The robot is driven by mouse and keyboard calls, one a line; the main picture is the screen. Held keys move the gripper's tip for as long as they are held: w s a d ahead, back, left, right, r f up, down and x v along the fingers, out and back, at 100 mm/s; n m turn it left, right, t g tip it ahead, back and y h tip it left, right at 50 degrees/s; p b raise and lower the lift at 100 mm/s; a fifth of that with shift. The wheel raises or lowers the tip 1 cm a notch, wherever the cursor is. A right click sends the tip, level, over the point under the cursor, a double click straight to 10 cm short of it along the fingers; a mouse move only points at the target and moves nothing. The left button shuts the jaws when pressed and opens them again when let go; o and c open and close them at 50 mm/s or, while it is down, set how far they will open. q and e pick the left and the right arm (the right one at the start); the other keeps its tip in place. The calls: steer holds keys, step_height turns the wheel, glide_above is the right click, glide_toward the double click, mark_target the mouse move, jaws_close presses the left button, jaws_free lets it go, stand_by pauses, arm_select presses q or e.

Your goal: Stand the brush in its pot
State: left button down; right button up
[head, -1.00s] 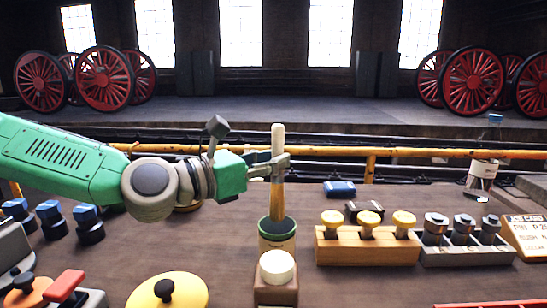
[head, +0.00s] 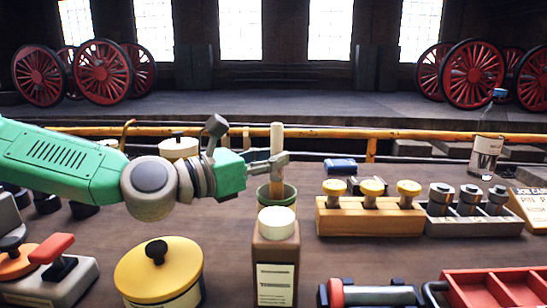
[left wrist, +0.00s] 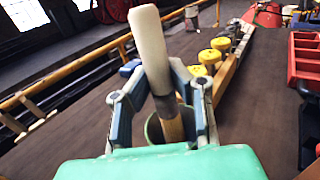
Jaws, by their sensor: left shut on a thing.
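The brush (head: 277,138) is upright in the head view, with a pale handle top and a wooden-coloured part lower down. My left gripper (head: 277,164) is shut on its handle. The pot (head: 290,193), with a green rim, is directly below the gripper. The brush's lower end goes down inside the pot's mouth and is hidden there; whether it touches the bottom cannot be told. In the left wrist view the brush (left wrist: 151,45) stands between the fingers of the left gripper (left wrist: 165,88), with part of the pot's rim (left wrist: 152,130) behind. My right gripper is not in view.
A brown bottle with a cream cap (head: 276,250) stands right in front of the pot. A wooden block with yellow-topped pieces (head: 370,218) is to the right. A yellow lidded pot (head: 158,272) is front left. A clear bottle (head: 487,150) stands at the back right.

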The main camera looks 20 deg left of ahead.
arm_select(q)
steer(key=c, duration=1.4)
jaws_free()
steer(key=shift+v, duration=3.75)
steer(key=shift+a, duration=0.1)
